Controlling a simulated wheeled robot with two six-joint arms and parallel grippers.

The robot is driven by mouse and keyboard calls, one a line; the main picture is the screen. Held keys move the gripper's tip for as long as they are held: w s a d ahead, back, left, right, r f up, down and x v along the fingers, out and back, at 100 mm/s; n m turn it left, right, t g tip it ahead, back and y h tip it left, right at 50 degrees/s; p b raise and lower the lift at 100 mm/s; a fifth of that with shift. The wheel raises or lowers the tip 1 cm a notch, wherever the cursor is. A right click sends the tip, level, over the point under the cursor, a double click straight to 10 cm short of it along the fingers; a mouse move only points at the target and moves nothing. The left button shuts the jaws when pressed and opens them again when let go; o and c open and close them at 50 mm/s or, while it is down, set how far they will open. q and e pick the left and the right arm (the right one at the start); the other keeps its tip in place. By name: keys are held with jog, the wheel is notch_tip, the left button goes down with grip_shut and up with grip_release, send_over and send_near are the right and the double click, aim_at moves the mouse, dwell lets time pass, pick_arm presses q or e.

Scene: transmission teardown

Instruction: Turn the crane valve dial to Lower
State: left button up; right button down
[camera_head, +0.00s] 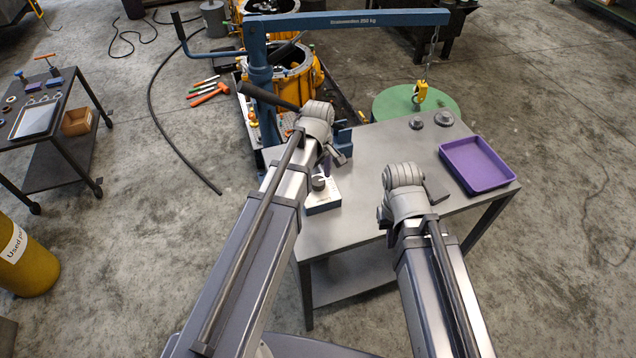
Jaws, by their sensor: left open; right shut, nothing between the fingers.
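The blue crane (340,20) stands behind the table, its boom running right to a yellow hook (420,91). A small white box (322,201) with a grey round knob (318,183) sits on the left part of the grey table, partly hidden by my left arm. It looks like the valve dial; its markings and setting are too small to read. My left gripper (337,157) is open just behind and above the box; I cannot tell whether it touches the knob. My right gripper (436,190) is shut and empty over the table, right of the box.
A purple tray (477,166) lies on the table's right side. Two small grey round parts (430,121) sit at its back. A green round table (391,104) stands under the hook. An orange housing (284,79) stands behind the table. The table middle is mostly clear.

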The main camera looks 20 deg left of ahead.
pick_arm(q)
grip_shut()
dwell(0.8)
